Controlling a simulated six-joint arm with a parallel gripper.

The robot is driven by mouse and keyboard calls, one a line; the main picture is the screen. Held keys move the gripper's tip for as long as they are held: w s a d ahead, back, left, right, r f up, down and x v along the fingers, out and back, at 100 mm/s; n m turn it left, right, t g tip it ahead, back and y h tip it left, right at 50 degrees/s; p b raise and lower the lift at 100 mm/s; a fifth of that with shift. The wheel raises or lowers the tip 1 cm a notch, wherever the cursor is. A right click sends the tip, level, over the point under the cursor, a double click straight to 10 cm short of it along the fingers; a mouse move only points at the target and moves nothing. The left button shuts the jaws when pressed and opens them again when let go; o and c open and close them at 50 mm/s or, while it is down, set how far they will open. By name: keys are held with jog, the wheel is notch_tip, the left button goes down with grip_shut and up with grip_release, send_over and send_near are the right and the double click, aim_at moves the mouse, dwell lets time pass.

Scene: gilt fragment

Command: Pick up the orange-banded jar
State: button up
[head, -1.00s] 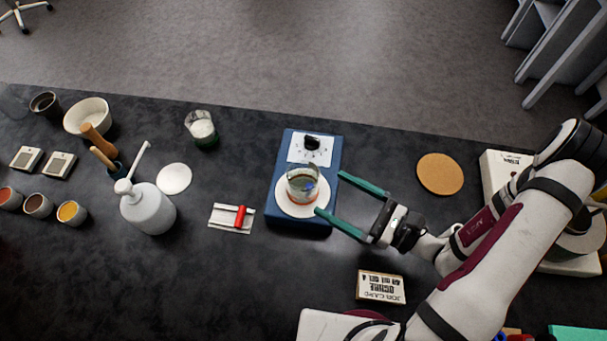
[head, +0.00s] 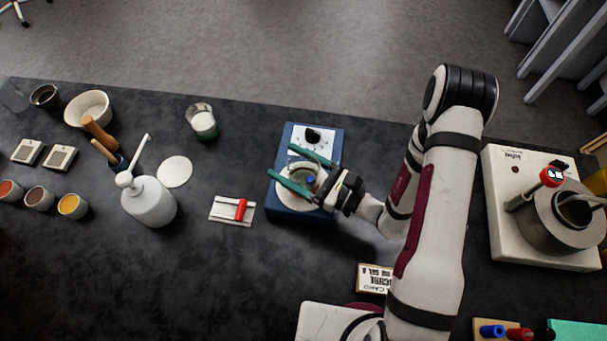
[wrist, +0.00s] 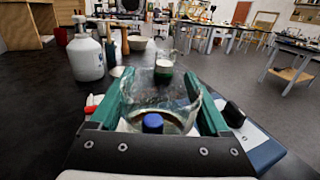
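The clear glass jar (head: 303,180) stands on the white round plate (head: 287,206) of the blue stirrer (head: 330,214). My gripper (head: 280,161) has its green fingers on either side of the jar, appearing to press against its walls. In the wrist view, the jar (wrist: 160,104) fills the space between the fingers, with a blue object (wrist: 153,122) seen at the jar. The fingers hide most of the jar in the head view, and its orange band does not show clearly now. The jar seems not lifted off the plate.
A glass with a green lower part (head: 203,124) stands behind left. A white pump bottle (head: 149,206) and a small holder with a red piece (head: 233,210) are to the left. A white machine with a metal pot (head: 545,225) is at right.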

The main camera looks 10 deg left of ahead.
jog(key=c, duration=1.1)
jog(key=shift+r, duration=0.15)
